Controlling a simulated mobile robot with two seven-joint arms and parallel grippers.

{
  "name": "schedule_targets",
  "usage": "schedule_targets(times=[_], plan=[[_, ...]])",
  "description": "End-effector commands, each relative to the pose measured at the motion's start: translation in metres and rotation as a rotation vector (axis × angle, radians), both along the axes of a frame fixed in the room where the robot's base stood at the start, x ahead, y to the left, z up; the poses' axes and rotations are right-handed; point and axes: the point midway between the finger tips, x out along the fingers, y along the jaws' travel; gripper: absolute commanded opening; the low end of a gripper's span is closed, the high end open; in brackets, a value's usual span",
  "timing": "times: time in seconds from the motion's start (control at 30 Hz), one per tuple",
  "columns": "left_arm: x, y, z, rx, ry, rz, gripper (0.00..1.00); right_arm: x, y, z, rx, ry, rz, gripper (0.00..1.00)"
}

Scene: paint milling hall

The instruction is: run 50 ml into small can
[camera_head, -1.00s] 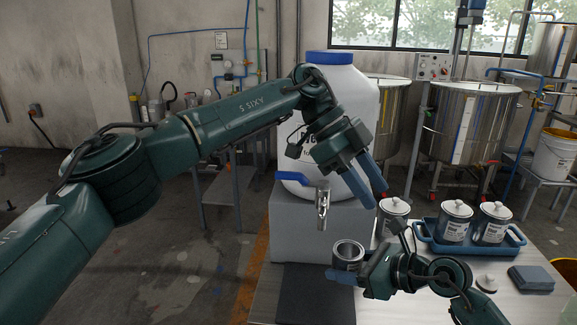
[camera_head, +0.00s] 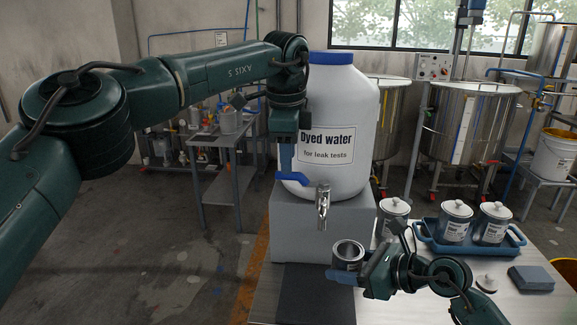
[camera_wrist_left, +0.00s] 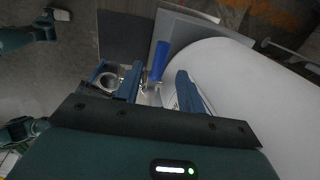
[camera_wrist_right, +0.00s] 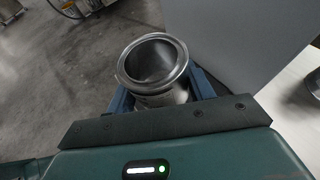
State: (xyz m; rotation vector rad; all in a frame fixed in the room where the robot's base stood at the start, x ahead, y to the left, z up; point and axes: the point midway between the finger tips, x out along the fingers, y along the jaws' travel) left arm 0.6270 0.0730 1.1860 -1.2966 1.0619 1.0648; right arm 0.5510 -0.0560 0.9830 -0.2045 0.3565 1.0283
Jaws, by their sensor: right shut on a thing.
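The white dyed-water container (camera_head: 340,115) with a blue cap stands on a grey block (camera_head: 320,230). Its metal tap (camera_head: 322,205) has a blue lever (camera_head: 293,179) pointing left, and no stream shows. My left gripper (camera_head: 286,158) points down just above the lever; in the left wrist view its fingers (camera_wrist_left: 146,90) are apart with the lever (camera_wrist_left: 160,62) showing between them. My right gripper (camera_head: 347,277) is shut on the small open can (camera_head: 349,252), upright, right of and below the spout. In the right wrist view the can (camera_wrist_right: 155,72) looks empty.
A lidded can (camera_head: 393,217) stands right of the block. Two more lidded cans stand in a blue tray (camera_head: 470,247). A loose lid (camera_head: 487,282) and a blue-grey block (camera_head: 530,278) lie on the table. A dark mat (camera_head: 310,295) lies bare below the tap.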

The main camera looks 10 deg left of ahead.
Motion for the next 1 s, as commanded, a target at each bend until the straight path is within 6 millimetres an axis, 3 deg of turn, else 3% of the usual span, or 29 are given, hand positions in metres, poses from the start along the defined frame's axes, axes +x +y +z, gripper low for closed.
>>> schedule_targets(times=[0.2, 0.57, 1.0], plan=[[0.005, 0.000, -0.026, 0.000, 0.001, 0.000, 0.39, 0.000, 0.000, 0.000, 0.001, -0.001, 0.000, 0.30], [0.006, 0.000, -0.032, -0.001, -0.001, 0.000, 0.39, 0.000, 0.000, 0.000, 0.000, 0.000, 0.000, 0.30], [0.006, 0.000, -0.031, -0.001, -0.001, 0.000, 0.04, 0.000, 0.000, 0.000, 0.000, 0.000, 0.000, 0.30]])
